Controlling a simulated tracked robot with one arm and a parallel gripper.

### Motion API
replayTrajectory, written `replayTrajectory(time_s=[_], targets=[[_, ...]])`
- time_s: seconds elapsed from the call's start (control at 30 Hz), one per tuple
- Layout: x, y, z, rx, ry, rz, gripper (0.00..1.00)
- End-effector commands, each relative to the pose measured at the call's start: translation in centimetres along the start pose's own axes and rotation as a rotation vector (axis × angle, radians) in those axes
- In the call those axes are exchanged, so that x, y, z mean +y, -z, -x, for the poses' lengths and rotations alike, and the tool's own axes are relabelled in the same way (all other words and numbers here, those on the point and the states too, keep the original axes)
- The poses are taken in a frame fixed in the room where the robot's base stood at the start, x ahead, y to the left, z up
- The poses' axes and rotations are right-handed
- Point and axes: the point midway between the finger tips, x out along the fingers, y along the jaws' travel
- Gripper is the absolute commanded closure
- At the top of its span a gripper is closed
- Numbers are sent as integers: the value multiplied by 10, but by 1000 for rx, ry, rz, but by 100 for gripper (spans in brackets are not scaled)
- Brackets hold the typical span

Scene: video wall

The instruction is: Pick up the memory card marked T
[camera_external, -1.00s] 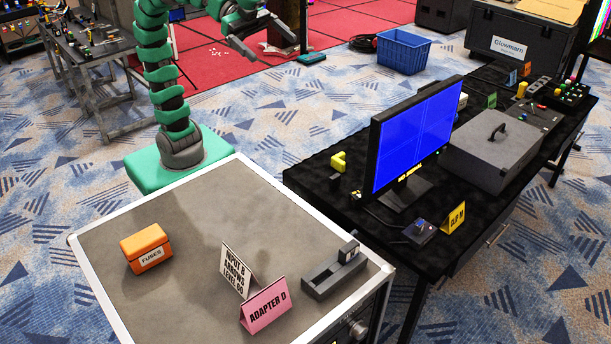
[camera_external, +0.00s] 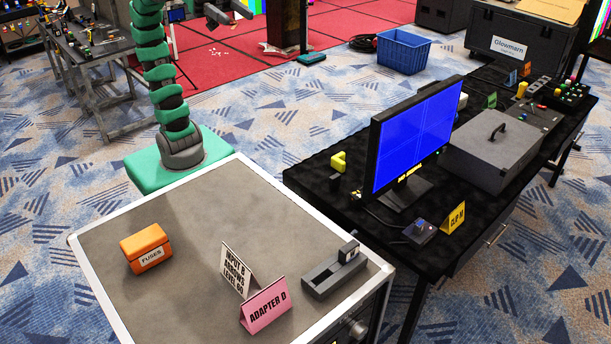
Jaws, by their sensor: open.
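I cannot make out a memory card marked T in this view. My green and dark arm rises from its teal base behind the grey-topped case. The upper arm is cut off by the frame.
The grey-topped case (camera_external: 195,220) holds an orange fuses box (camera_external: 146,248), a white sign (camera_external: 236,270), a pink "Adapter D" sign (camera_external: 265,306) and a grey holder (camera_external: 334,275). The black table (camera_external: 310,180) carries a blue-screened monitor (camera_external: 415,135), a grey case (camera_external: 490,150) and a "Clip M" sign (camera_external: 454,218).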

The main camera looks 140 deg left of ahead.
Motion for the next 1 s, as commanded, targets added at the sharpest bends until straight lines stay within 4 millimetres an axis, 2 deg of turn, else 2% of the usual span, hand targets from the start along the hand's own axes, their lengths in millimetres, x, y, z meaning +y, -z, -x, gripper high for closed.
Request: replayTrajectory(time_s=[0.17,0.27,0.37,0.4,0.47,0.53,0.63,0.73,0.8,0.87,0.9,1.0], targets=[[-16,-19,-65,65,7,130,55],[-44,-36,-105,126,54,237,55],[-86,-55,-137,194,139,338,55],[-106,-65,-148,220,184,377,55],[-138,-84,-161,257,261,428,55],[-179,-111,-172,294,366,482,55],[-242,-154,-174,351,544,537,55],[-304,-206,-160,392,750,563,55],[-344,-244,-143,415,902,563,55],[-374,-280,-122,423,1039,548,55],[-392,-308,-107,420,1130,532,55],[-423,-378,-74,389,1325,480,55]])
